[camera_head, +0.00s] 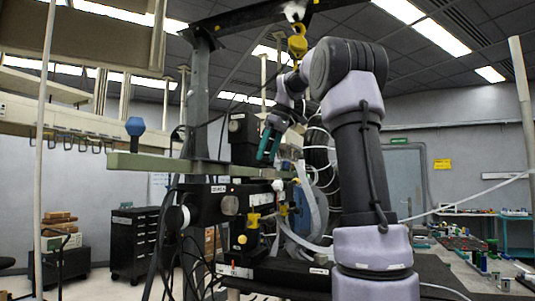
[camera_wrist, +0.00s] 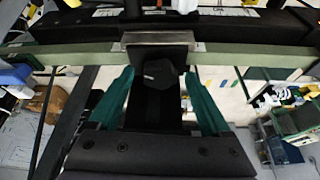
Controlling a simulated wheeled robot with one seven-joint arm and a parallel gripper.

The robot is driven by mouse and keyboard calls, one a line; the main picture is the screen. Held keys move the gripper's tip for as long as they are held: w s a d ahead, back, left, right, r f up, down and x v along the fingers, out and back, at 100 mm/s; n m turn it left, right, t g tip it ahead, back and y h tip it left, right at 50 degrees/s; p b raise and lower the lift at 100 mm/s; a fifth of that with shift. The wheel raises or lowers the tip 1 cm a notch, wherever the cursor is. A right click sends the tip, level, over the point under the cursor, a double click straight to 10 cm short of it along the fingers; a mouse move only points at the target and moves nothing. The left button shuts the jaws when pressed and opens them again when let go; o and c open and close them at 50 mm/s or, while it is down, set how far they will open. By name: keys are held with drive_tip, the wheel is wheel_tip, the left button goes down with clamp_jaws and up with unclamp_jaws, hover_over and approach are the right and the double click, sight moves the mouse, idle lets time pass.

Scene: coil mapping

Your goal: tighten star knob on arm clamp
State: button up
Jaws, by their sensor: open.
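In the wrist view, a dark, lobed star knob (camera_wrist: 161,75) sits on the near side of a grey metal arm clamp (camera_wrist: 165,40). The clamp straddles a long pale green arm (camera_wrist: 245,58). My gripper (camera_wrist: 159,82) is open, with one green finger left of the knob and one right of it. Gaps show on both sides, so neither finger appears to touch it. I cannot tell how deep the knob lies between them. In the head view, my gripper (camera_head: 267,153) points down above the pale green arm (camera_head: 165,166). The knob is not distinguishable there.
Dark instrument boxes (camera_head: 213,203) with hanging cables lie below the arm. A dark upright column (camera_head: 197,95) stands behind it, and a yellow hook (camera_head: 297,42) hangs above my wrist.

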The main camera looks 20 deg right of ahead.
clamp_jaws()
drive_tip(key=m, duration=0.1)
drive_tip(key=m+h, duration=0.1)
drive_tip(key=shift+s+a+m, duration=0.15)
drive_tip(key=shift+a+m, duration=0.05)
drive_tip(key=shift+m, duration=0.2)
drive_tip(key=m, duration=0.2)
drive_tip(key=m+h, duration=0.1)
drive_tip(key=shift+a+m+t, duration=0.2)
drive_tip(key=shift+m+t, duration=0.2)
drive_tip(key=m+h, duration=0.1)
drive_tip(key=m, duration=0.2)
drive_tip(key=shift+a+h, duration=0.15)
drive_tip(key=shift+h, duration=0.25)
drive_tip(key=shift+a+m+g+h, duration=0.15)
drive_tip(key=shift+m+h, duration=0.15)
drive_tip(key=shift+m, duration=0.7)
drive_tip(key=shift+m+g+h, duration=0.15)
drive_tip(key=shift+m+h, duration=0.15)
drive_tip(key=shift+m, duration=0.7)
